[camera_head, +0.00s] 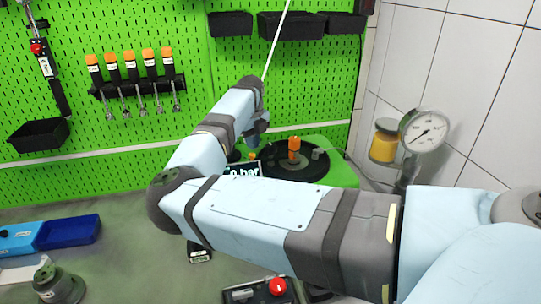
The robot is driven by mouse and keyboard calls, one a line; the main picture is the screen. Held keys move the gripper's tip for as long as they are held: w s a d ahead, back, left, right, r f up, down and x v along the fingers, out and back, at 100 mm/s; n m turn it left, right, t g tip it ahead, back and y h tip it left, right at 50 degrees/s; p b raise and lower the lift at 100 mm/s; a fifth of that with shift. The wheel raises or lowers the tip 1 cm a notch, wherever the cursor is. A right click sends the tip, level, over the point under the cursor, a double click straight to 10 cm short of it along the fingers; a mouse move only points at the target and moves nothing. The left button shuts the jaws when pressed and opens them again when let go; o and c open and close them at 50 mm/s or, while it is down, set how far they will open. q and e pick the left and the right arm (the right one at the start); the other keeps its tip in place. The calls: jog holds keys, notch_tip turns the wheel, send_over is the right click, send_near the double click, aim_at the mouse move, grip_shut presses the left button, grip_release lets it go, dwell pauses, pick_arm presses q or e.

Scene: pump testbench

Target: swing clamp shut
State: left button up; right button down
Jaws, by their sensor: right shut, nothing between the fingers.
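My right arm comes in from the right, bends at the left and reaches back to the green test stand (345,170). My right gripper (253,146) points down at the stand's left side, shut and empty. A black round plate (310,171) on the stand carries an upright orange part (294,148), perhaps the clamp's handle. A small orange bit (252,156) shows close by the fingertips; I cannot tell whether they touch. My arm hides the stand's front, and I cannot tell the clamp's position. My left gripper is not in view.
A green pegboard (140,30) with tools and black bins is behind. A blue tray (70,234) and a control box with a red button (277,286) lie in front.

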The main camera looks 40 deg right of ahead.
notch_tip(320, 180, up, 8)
jog(key=p, duration=0.2)
jog(key=shift+p, duration=0.4)
jog(key=shift+f, duration=0.1)
dwell(0.5)
